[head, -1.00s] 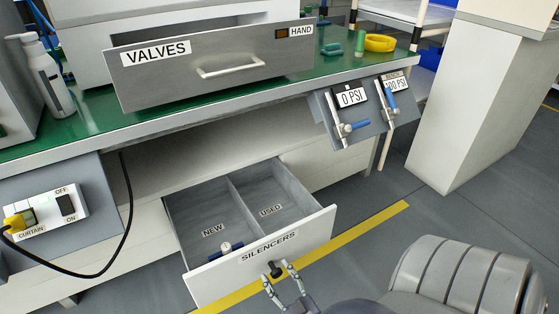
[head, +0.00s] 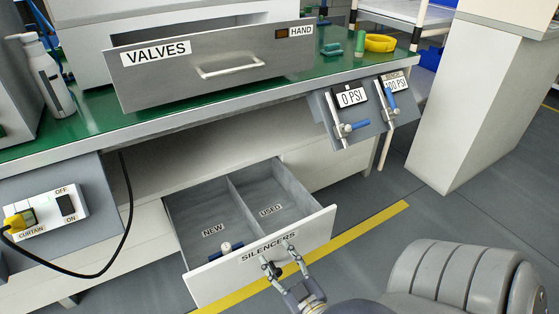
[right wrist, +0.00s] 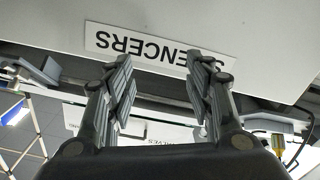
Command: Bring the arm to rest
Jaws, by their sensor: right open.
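The SILENCERS drawer (head: 310,228) is pulled open below the bench; its white front also fills the upper part of the right wrist view (right wrist: 265,30). A small dark knob (head: 276,272) sits on that front under the label. My right gripper (head: 278,254) is at the drawer front, its open fingers to either side of the knob in the head view. In the right wrist view the open fingers (right wrist: 162,62) point at the SILENCERS label with nothing held between them. Contact with the front cannot be told. My left gripper is not in view.
The drawer has NEW and USED compartments; a blue-and-white silencer (head: 226,249) lies in NEW. The VALVES drawer (head: 215,65) hangs out above. A valve panel (head: 345,128) juts from the bench edge at right. A curtain switch box (head: 45,212) with cable is at left.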

